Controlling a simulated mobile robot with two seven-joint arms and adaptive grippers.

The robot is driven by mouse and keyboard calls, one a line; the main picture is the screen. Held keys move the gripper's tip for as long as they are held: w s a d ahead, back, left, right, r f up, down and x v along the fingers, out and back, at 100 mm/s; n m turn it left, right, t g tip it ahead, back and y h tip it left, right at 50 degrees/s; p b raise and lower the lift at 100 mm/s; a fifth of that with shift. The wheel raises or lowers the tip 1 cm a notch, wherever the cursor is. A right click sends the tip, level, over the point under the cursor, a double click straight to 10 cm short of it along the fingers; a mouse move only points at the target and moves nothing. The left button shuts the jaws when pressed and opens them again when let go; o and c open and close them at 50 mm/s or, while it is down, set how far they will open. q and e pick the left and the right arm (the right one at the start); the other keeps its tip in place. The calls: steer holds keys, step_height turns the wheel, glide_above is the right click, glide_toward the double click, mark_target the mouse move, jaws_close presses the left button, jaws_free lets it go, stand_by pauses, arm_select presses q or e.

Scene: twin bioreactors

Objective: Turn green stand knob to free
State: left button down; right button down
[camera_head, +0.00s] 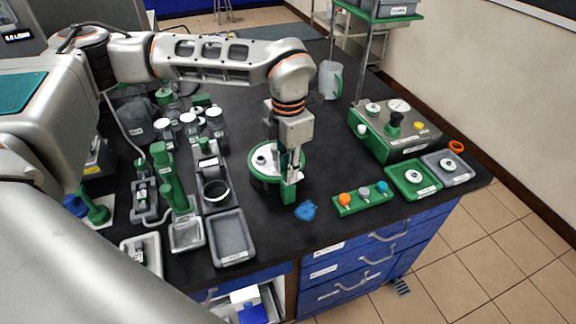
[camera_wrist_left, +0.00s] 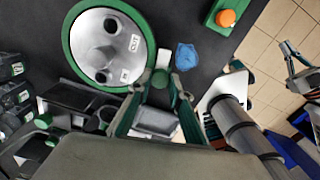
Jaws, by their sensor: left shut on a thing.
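The green stand (camera_head: 263,178) with a round silver top stands on the black bench, in the middle of the head view. In the left wrist view the stand (camera_wrist_left: 68,45) shows its green rim around a silver disc with dark ports and small white labels. My left gripper (camera_head: 289,186) points down at the stand's near right side. It is shut on a small green knob (camera_wrist_left: 163,78) beside the rim, which shows between the fingertips in the left wrist view. My right gripper (camera_wrist_left: 292,60) appears only at that view's right edge, over the floor, with its fingers apart.
A blue crumpled piece (camera_head: 306,210) lies close to the left gripper. A green block with coloured knobs (camera_head: 362,199) is to its right. A green-and-grey control box (camera_head: 395,133) stands farther right. Grey trays (camera_head: 232,238) and racks crowd the left.

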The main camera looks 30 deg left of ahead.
arm_select(q)
steer(key=shift+r+m, duration=0.1)
steer(key=shift+m, duration=0.9)
steer(key=c, duration=1.8)
jaws_free()
step_height(320, 180, up, 12)
steer(key=shift+f, duration=0.1)
